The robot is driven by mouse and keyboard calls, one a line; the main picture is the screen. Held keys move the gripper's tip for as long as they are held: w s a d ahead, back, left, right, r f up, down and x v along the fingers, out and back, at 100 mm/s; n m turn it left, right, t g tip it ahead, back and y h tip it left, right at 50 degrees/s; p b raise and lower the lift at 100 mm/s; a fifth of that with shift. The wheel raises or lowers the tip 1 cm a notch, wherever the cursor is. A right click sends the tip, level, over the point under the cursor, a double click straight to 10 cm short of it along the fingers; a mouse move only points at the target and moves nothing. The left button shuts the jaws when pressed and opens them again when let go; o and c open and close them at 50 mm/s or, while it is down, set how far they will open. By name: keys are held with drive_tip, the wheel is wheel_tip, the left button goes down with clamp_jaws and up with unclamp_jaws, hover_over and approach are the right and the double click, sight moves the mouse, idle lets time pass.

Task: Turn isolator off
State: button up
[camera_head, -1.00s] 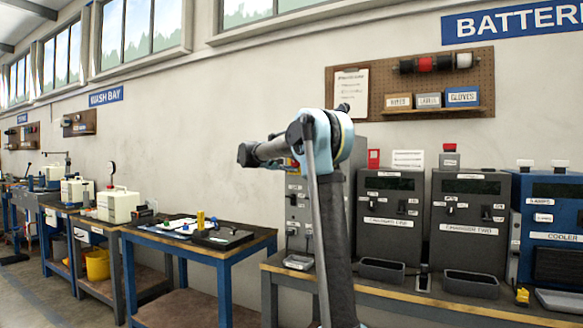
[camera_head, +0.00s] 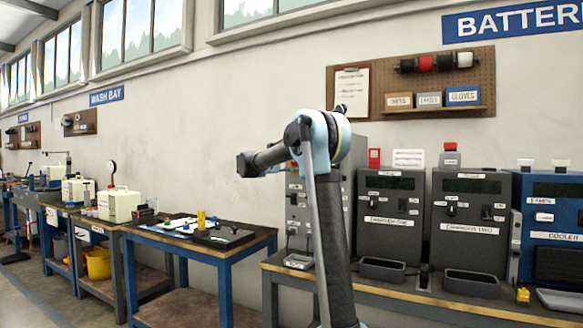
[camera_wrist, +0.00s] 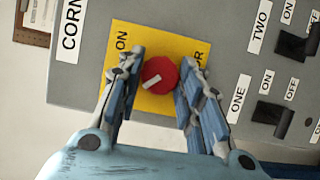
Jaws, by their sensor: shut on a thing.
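The isolator is a red round knob (camera_wrist: 160,76) with a white pointer bar, on a yellow plate (camera_wrist: 121,64) in the wrist view. The plate reads "ON" on its left; another label on its right is partly covered by a finger. The white bar slants from the knob's middle toward the lower left. My gripper (camera_wrist: 160,82) has a blue finger on each side of the knob and is shut on it. In the head view my arm covers the knob and my gripper is not seen.
Black switches (camera_wrist: 270,113) labelled ONE and TWO sit right of the knob on the same grey panel. In the head view the grey cabinet (camera_head: 296,206) stands partly behind my arm, beside charger units (camera_head: 470,215) on a bench. A blue-framed table (camera_head: 215,245) stands to the left.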

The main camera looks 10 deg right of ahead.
drive_tip(key=shift+a+f, duration=0.1)
drive_tip(key=shift+f, duration=0.05)
drive_tip(key=o, duration=1.1)
drive_tip(key=shift+w, duration=0.1)
drive_tip(key=shift+c, duration=0.2)
drive_tip(key=v, duration=1.2)
